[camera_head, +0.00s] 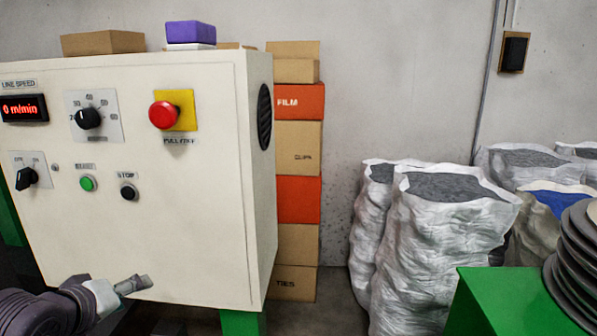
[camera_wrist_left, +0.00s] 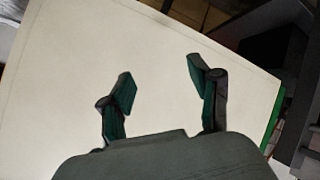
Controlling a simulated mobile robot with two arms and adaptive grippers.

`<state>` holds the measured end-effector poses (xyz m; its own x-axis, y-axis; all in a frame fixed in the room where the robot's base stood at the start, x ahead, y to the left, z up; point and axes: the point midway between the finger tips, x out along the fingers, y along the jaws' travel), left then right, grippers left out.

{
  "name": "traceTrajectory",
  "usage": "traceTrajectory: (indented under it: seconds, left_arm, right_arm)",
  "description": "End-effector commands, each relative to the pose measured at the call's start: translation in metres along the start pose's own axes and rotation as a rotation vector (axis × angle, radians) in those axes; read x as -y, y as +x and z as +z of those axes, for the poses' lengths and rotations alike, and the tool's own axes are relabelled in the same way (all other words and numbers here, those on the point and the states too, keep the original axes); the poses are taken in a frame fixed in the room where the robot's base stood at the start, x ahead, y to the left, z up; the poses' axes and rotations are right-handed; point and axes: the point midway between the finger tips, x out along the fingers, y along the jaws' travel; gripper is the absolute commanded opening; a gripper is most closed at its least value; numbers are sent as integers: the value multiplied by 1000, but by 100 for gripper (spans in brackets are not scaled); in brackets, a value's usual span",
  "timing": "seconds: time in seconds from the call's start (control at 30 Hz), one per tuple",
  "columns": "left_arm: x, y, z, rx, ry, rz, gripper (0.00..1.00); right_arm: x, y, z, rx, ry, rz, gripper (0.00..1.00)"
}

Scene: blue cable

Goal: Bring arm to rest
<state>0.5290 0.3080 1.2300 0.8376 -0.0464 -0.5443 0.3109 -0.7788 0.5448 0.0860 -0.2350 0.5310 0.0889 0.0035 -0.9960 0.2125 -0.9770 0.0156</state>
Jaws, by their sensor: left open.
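My left arm comes in at the lower left of the head view, and my left gripper (camera_head: 140,285) is in front of the lower part of a cream control cabinet (camera_head: 215,200). In the left wrist view the left gripper (camera_wrist_left: 160,85) has its two fingers spread apart, with nothing between them. The pale cabinet panel (camera_wrist_left: 150,50) lies behind the fingers in that view. I cannot tell whether the fingers touch the panel. My right gripper is not in view.
The cabinet carries a red stop button (camera_head: 163,115), a green button (camera_head: 88,184), a black button (camera_head: 128,192), dials and a display reading 0 m/min (camera_head: 23,108). Stacked boxes (camera_head: 298,150) stand behind it. White sacks (camera_head: 430,245) and a green stand (camera_head: 500,300) are at right.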

Motion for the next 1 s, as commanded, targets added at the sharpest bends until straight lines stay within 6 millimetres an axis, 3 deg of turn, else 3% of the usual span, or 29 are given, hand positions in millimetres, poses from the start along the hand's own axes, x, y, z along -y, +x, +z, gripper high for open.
traceTrajectory:
  seconds: [0.03,0.2,0.3,0.4,0.6,0.83,1.0]
  left_arm:
    - [17,11,40,61,65,-41,63]
    - [69,20,156,248,317,-143,63]
    - [92,11,210,343,436,-174,63]
    - [109,-2,250,421,528,-191,63]
    - [133,-30,309,552,665,-205,63]
    - [154,-68,363,691,792,-203,63]
    - [177,-24,389,701,791,-210,63]
  right_arm:
    - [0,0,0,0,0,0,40]
    - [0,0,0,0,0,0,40]
    - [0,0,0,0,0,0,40]
    - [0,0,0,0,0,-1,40]
    - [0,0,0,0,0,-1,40]
    - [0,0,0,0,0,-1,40]
    - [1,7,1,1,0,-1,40]
